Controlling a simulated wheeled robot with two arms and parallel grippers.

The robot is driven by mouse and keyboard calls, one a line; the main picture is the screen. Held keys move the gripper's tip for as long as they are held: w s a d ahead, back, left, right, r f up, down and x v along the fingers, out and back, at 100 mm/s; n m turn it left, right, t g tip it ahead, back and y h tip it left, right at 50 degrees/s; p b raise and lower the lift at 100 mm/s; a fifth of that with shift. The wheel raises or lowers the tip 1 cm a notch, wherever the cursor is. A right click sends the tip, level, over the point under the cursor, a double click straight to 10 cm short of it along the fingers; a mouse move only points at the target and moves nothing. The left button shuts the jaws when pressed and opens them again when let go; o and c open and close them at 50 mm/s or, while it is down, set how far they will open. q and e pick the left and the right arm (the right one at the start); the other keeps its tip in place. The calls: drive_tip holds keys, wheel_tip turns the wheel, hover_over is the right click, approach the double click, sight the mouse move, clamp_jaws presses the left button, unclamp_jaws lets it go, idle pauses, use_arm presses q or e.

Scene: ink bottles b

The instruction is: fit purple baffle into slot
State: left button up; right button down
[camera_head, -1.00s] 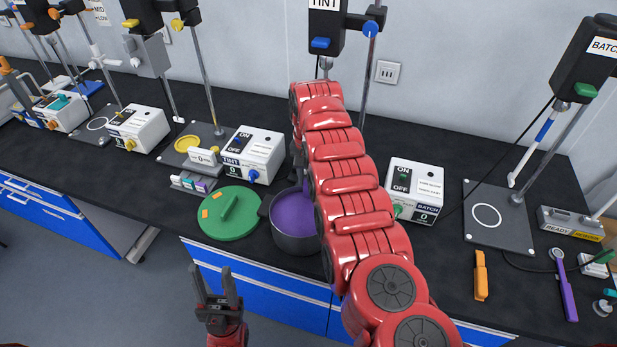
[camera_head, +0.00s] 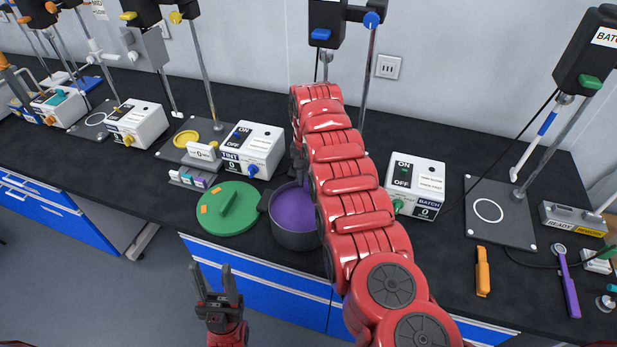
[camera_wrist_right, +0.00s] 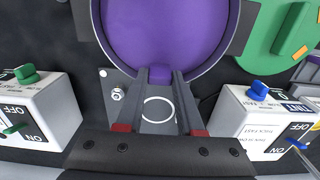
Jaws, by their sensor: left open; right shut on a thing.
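The dark grey pot (camera_head: 291,239) stands at the bench's front edge, with purple contents (camera_head: 295,212). In the right wrist view, the pot's rim (camera_wrist_right: 96,28) surrounds purple contents. My left gripper (camera_head: 219,290) is open and empty, in front of the bench.
The green lid (camera_head: 228,222) lies left of the pot. The TINT box (camera_head: 252,151) is behind it, and the BATCH box (camera_head: 415,187) is to the right. An orange tool (camera_head: 483,272) and a purple-handled tool (camera_head: 567,285) lie farther right. Bare bench lies before the BATCH box.

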drive_tip(key=shift+f, duration=0.25)
drive_tip(key=shift+c, duration=2.3)
unclamp_jaws()
drive_tip(key=shift+r, duration=0.1)
drive_tip(key=shift+r, duration=0.2)
wheel_tip(320, 180, up, 9)
drive_tip(key=shift+d+f+b, duration=0.1)
drive_tip(key=shift+b, duration=1)
wheel_tip(320, 180, up, 8)
drive_tip(key=p, duration=0.7)
drive_tip(key=shift+p, duration=0.4)
